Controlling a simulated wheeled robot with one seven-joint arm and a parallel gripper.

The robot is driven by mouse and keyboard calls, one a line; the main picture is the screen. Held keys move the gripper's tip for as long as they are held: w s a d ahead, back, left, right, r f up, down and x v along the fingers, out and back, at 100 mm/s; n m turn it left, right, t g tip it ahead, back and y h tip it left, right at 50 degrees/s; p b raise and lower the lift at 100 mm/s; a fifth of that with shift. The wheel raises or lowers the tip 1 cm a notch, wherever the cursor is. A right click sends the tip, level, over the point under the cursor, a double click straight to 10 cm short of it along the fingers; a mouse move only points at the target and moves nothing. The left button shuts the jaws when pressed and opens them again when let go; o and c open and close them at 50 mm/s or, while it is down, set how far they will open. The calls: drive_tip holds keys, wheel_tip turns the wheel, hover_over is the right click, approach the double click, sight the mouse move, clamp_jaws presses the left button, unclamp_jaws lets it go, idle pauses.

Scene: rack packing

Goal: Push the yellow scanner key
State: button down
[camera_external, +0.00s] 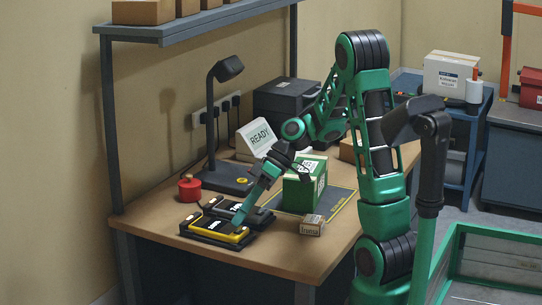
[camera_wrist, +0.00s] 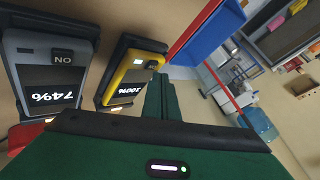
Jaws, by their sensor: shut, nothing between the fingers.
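A yellow scanner (camera_external: 205,233) lies in a dark cradle at the table's front left corner. My gripper (camera_external: 236,222) is shut and empty, pointing down at the yellow scanner's right part.
A lamp-like stand (camera_external: 211,115) has a yellow-ringed button (camera_external: 242,181) on its base. A red round object (camera_external: 190,188) sits left of it. A shelf (camera_external: 200,25) hangs above.

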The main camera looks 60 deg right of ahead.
sight(242, 231)
drive_tip(key=shift+f, duration=0.15)
idle(0.5)
drive_tip(key=shift+f, duration=0.3)
idle(0.5)
drive_tip(key=shift+r, duration=0.5)
drive_tip(key=shift+r, duration=0.1)
wheel_tip(242, 231, up, 6)
drive_tip(key=shift+f, duration=0.1)
idle(0.6)
idle(0.4)
